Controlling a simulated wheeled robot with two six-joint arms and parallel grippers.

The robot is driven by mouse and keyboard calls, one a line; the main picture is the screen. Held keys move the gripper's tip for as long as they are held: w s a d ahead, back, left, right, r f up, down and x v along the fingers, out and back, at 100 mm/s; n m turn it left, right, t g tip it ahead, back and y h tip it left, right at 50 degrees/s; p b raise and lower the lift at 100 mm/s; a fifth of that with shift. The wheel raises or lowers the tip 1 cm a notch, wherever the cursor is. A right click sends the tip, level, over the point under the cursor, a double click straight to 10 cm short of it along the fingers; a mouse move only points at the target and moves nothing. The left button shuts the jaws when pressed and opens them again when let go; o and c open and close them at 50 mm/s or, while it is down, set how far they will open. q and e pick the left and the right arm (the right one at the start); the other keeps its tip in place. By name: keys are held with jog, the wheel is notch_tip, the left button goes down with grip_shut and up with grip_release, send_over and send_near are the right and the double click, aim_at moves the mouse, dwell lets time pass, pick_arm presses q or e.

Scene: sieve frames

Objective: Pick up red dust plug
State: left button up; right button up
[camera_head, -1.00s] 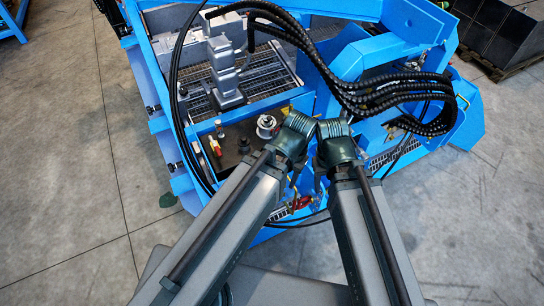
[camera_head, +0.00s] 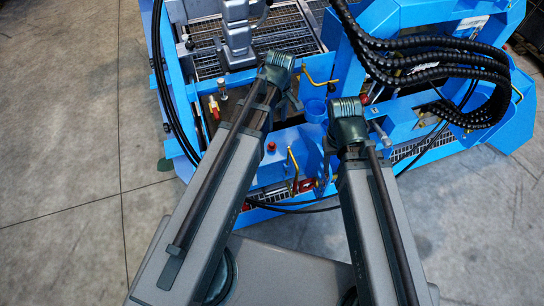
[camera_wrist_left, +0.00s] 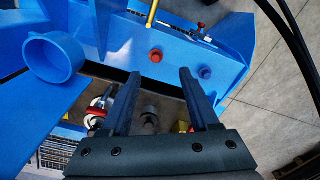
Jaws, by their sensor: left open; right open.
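The red dust plug (camera_head: 271,147) is a small round cap on the blue machine plate, just right of my left forearm in the head view. In the left wrist view the red plug (camera_wrist_left: 156,55) sits on the blue plate just beyond and between my left fingertips. My left gripper (camera_wrist_left: 160,75) is open with nothing between its fingers, apart from the plug. In the head view the left gripper (camera_head: 292,104) is partly hidden by its own wrist. My right gripper (camera_head: 329,150) is to the right of the plug, its fingers mostly hidden.
A blue cup (camera_head: 315,110) stands between my wrists. A yellow bent rod (camera_head: 293,165), thick black hoses (camera_head: 430,62) and a grey block (camera_head: 238,40) are close by. Open floor (camera_head: 70,120) lies left.

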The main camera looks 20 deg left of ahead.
pick_arm(q)
notch_tip(320, 180, down, 3)
jog(key=w+a+n+b, duration=0.2)
jog(key=n, duration=0.1)
jog(key=b, duration=0.8)
send_over(272, 144)
notch_tip(272, 144, down, 9)
jog(key=shift+s+a+r, duration=0.1)
jog(key=shift+s+r, duration=0.05)
jog(key=shift+r, duration=0.05)
jog(key=f+b, duration=0.1)
jog(key=b, duration=0.1)
jog(key=f+b, duration=0.1)
jog(key=f, duration=0.1)
jog(key=f+b, duration=0.2)
jog(key=shift+w+f+b, duration=0.25)
jog(key=shift+b, duration=0.1)
pick_arm(e)
notch_tip(272, 144, down, 17)
jog(key=shift+d+r, duration=0.1)
pick_arm(q)
jog(key=shift+r, duration=0.1)
grip_shut()
